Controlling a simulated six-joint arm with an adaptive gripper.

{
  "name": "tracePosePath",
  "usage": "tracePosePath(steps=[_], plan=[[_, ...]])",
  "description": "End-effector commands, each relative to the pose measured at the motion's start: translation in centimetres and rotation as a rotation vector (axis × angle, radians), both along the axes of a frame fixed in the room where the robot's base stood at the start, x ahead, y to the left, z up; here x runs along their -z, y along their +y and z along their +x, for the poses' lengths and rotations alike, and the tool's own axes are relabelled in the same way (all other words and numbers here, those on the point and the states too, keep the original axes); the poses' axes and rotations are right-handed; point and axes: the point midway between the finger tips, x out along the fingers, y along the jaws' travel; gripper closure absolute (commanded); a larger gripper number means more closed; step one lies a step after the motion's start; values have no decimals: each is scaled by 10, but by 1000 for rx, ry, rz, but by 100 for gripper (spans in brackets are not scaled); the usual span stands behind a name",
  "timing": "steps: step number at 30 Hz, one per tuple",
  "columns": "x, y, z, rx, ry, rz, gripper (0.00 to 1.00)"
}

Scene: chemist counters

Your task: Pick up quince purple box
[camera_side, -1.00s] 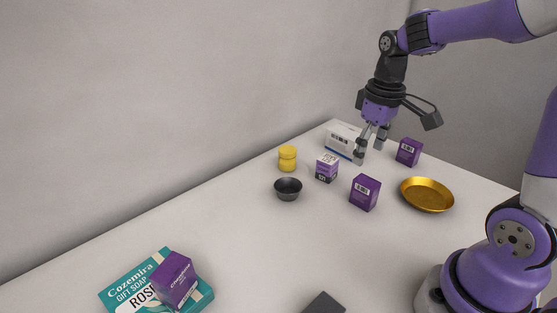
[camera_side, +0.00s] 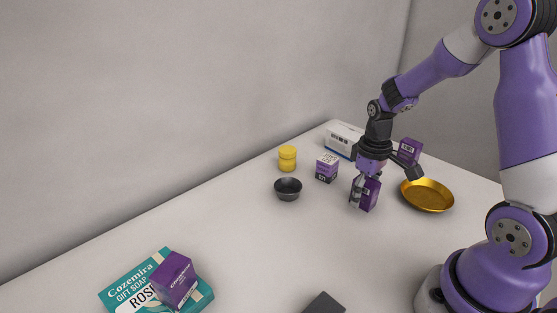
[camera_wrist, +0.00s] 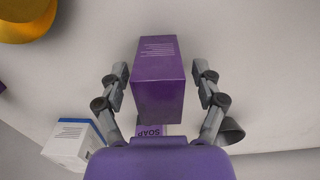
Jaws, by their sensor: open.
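A purple box (camera_side: 372,194) stands on the counter, partly hidden behind my gripper (camera_side: 363,186). In the wrist view the purple box (camera_wrist: 160,92) lies between the two fingers of my gripper (camera_wrist: 161,70), with a strip of counter showing on each side. The fingers are open around it and do not visibly grip it. Other purple boxes are one behind my arm (camera_side: 409,149), one with a white top (camera_side: 327,168), and one on the teal soap box (camera_side: 174,279). No label reading quince is legible.
A gold bowl (camera_side: 427,196) stands right of the gripper. A white box (camera_side: 342,137) stands behind. A dark bowl (camera_side: 288,189) and a yellow jar (camera_side: 287,158) are to the left. The teal box (camera_side: 124,293) is front left. The counter's middle is clear.

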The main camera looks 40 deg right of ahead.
Motion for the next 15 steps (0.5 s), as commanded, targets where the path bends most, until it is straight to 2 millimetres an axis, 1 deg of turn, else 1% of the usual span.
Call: tracePosePath(steps=[5, 8, 9, 10, 15], plan=[[0, 0, 0, 0, 0, 0, 23], [0, 0, 0, 0, 0, 0, 68], [0, 0, 0, 0, 0, 0, 86], [0, 0, 0, 0, 0, 0, 92], [0, 0, 0, 0, 0, 0, 92]])
